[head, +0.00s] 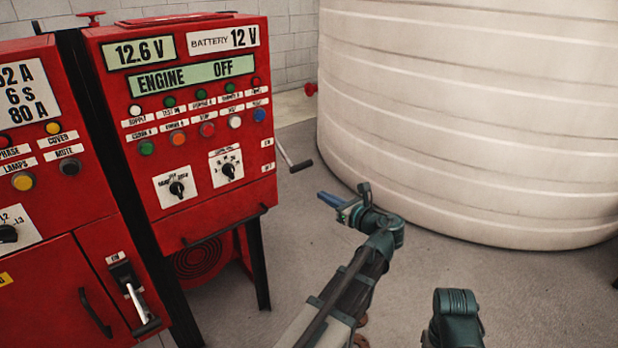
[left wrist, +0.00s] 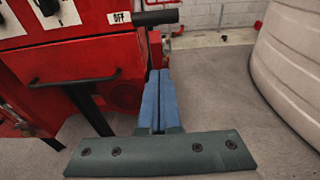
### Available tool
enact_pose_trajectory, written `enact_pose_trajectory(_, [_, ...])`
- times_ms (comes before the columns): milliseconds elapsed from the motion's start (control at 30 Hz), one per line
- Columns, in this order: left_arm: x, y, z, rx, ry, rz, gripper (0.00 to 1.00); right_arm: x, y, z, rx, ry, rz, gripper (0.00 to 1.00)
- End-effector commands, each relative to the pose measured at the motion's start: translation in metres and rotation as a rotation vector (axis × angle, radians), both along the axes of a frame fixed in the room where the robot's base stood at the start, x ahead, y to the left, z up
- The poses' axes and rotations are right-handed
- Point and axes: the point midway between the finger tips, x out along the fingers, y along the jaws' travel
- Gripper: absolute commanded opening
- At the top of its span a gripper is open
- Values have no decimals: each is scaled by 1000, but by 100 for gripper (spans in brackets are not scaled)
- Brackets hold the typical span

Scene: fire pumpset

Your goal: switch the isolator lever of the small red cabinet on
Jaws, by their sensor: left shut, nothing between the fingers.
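The small red cabinet (head: 195,110) stands on dark legs, its display reading ENGINE OFF. Its isolator lever (head: 301,166) sticks out from the right side, angled downward, with the dark grip level with the lower OFF label (head: 268,167); an ON label (head: 267,143) is above. In the left wrist view the lever's grip (left wrist: 155,17) lies beyond and above the fingertips, beside the OFF label (left wrist: 122,17). My left gripper (head: 322,197) is shut and empty, below and slightly right of the lever, apart from it. My right gripper is outside the view.
A wider red cabinet (head: 50,190) stands at the left, with its own lever (head: 143,308) under an ON label. A handle bar (head: 225,230) juts from the small cabinet's lower front. A large cream tank (head: 470,120) fills the right. Grey floor between them is clear.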

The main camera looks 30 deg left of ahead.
Motion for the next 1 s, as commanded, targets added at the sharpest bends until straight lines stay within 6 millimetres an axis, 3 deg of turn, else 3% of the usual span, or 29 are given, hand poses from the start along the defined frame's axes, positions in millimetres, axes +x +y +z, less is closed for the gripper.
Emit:
enact_pose_trajectory(233, [8, 17, -4, -2, -1, 2, 0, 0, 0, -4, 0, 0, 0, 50])
enact_pose_trajectory(633, [39, 93, -16, -1, -1, 4, 0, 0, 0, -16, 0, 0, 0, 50])
enact_pose_trajectory(733, [37, 89, 4, -1, -1, -1, 0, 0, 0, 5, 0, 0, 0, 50])
enact_pose_trajectory(1000, [35, 85, 23, -2, -1, 0, 0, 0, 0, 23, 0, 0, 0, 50])
